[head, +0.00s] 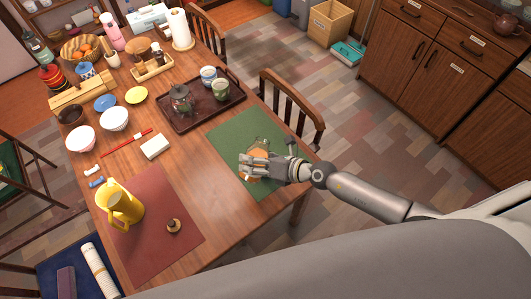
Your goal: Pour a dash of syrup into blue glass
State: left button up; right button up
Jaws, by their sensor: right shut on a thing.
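My right gripper (250,167) reaches in from the right over the green placemat (225,133) at the table's right side. It is shut on an amber-brown thing (259,149), which may be the syrup container; the fingers hide most of it. I cannot tell whether it touches the mat. No clearly blue glass stands out. A blue-and-white cup (208,76) stands on the dark tray beside a green cup (221,90). Another blue-and-white vessel (86,71) stands at the far left. My left gripper is not in view.
The dark tray (190,124) also bears a dark teapot (181,99). A yellow pitcher (124,205) stands on the red placemat (160,255), with a small brown thing (173,226) nearby. Bowls and jars crowd the far left. Bare wood lies between the placemats. A chair (292,102) stands at the table's right edge.

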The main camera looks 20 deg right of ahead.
jog(key=n+p, duration=0.1)
jog(key=p, duration=0.1)
jog(key=s+a+n+t+h+p, duration=0.1)
jog(key=p, duration=0.2)
jog(key=shift+a+r+h, duration=0.1)
jog(key=shift+a+h, duration=0.1)
jog(key=shift+h, duration=0.1)
jog(key=shift+s+f+n+t, duration=0.1)
jog(key=shift+f+n+t, duration=0.35)
jog(key=shift+f, duration=0.3)
jog(key=shift+a+f+n+h+b, duration=0.15)
jog(key=shift+f+n+h+b, duration=0.1)
jog(key=shift+f+h+b, duration=0.15)
jog(key=shift+s+a+f+n+t, duration=0.15)
jog(key=shift+n+t, duration=0.1)
jog(key=shift+n, duration=0.25)
jog(key=shift+t, duration=0.3)
jog(key=shift+n, duration=0.3)
